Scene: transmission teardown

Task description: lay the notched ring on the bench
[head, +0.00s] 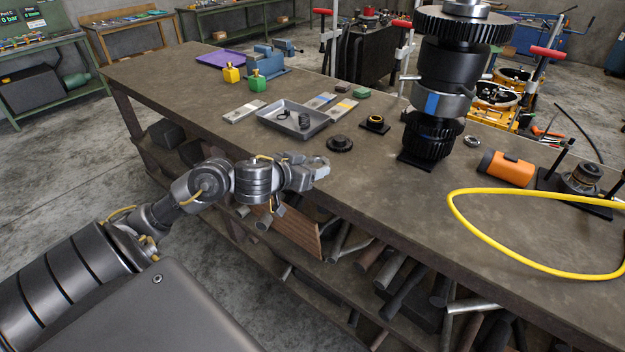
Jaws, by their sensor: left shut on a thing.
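My left gripper (318,169) reaches in from the left and is just above the front edge of the bench (410,210). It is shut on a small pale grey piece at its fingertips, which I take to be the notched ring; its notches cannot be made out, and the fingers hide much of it. A dark toothed part (340,144) lies on the bench just beyond the gripper. The tall dark gear stack (440,85) stands upright on the bench to the right. My right gripper is not in view.
A grey tray (266,121) with dark small parts lies beyond the gripper. A black-and-brass part (375,123), a small metal ring (472,140), an orange cylinder (507,169) and a yellow hose (480,236) are to the right. The front middle of the bench is bare.

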